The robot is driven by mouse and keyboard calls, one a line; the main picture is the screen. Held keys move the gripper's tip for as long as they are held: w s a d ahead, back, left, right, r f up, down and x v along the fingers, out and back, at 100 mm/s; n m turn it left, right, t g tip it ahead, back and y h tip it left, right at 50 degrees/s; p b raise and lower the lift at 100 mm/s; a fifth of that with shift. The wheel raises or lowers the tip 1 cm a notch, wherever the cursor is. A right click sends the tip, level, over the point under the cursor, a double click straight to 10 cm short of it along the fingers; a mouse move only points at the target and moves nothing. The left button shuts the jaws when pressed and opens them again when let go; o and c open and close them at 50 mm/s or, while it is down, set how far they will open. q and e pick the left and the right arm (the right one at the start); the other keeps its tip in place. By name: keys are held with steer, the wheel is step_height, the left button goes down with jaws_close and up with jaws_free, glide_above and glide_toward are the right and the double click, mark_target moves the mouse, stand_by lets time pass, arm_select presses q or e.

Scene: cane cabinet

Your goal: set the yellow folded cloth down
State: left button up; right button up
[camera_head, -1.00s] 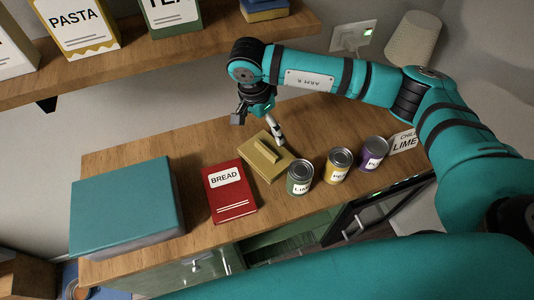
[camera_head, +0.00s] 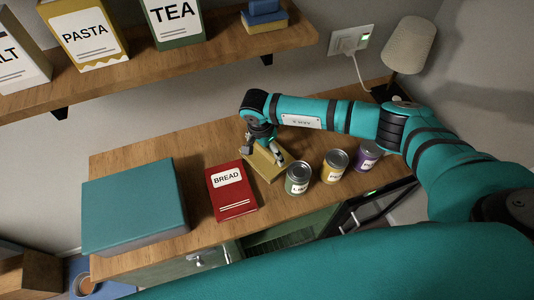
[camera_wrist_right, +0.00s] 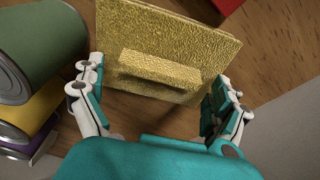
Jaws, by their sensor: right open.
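The yellow folded cloth (camera_head: 268,165) lies on the wooden cabinet top, between the red bread package and the cans. It has a raised ridge on its upper face and fills the upper middle of the right wrist view (camera_wrist_right: 165,50). My right gripper (camera_head: 263,151) is over the cloth. In the right wrist view its fingers (camera_wrist_right: 160,98) are spread wide, one on each side of the ridge, with nothing held between them. I cannot tell whether a fingertip touches the cloth. My left gripper is not in view.
A red bread package (camera_head: 232,200) lies left of the cloth. A green can (camera_head: 299,178), a yellow can (camera_head: 334,166) and a purple can (camera_head: 366,156) stand to its right. A teal box (camera_head: 135,205) fills the left end. A shelf (camera_head: 200,62) with boxes hangs above.

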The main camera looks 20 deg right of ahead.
mark_target(267, 152)
steer(key=c, duration=1.1)
steer(key=shift+r, duration=0.1)
steer(key=shift+r, duration=0.45)
step_height(267, 152, up, 11)
steer(key=b, duration=0.3)
steer(key=s+b, duration=0.1)
steer(key=s, duration=0.5)
steer(key=s+b, duration=0.2)
steer(key=s, duration=0.4)
steer(key=s+b, duration=0.2)
steer(key=s, duration=0.4)
steer(key=shift+d, duration=0.3)
